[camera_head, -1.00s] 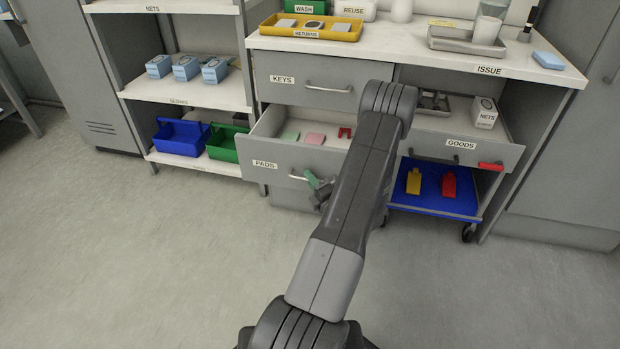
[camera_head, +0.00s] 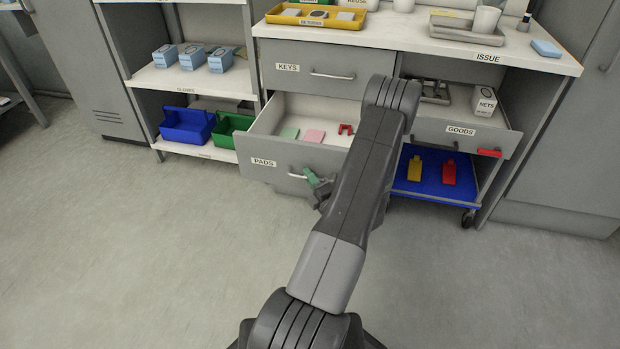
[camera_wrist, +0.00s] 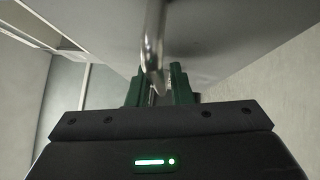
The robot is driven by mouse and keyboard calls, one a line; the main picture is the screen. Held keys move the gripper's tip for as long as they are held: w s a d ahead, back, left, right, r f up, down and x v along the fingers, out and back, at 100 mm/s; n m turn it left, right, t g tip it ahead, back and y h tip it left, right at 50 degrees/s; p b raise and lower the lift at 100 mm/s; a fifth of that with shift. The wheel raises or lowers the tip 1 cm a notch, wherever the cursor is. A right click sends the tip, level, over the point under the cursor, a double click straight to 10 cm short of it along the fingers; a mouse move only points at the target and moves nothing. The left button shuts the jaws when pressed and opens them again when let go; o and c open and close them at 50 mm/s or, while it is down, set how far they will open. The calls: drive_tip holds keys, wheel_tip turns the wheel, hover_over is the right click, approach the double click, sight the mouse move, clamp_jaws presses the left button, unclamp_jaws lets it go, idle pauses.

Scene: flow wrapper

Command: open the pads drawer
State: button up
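The grey pads drawer (camera_head: 262,172), labelled PADS, stands pulled out under the closed keys drawer. Inside it lie a green pad (camera_head: 289,133), a pink pad (camera_head: 313,136) and a red piece (camera_head: 346,129). My gripper (camera_head: 318,185), with green fingers, is at the drawer's bar handle (camera_head: 297,176). In the wrist view the metal handle (camera_wrist: 154,45) runs between the two fingers of my gripper (camera_wrist: 160,88), which are closed about it. My arm hides the right part of the drawer front.
The goods drawer (camera_head: 425,132) also stands open at right, above a blue tray (camera_head: 405,184) with a yellow and a red item. Shelves with blue boxes (camera_head: 193,57) and bins (camera_head: 186,127) stand at left. The floor in front is clear.

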drive_tip(key=p+v, duration=0.2)
drive_tip(key=v, duration=1.1)
drive_tip(key=shift+s, duration=0.35)
drive_tip(key=shift+d, duration=0.1)
drive_tip(key=b+x, duration=0.2)
drive_tip(key=x, duration=1.1)
drive_tip(key=shift+w, duration=0.6)
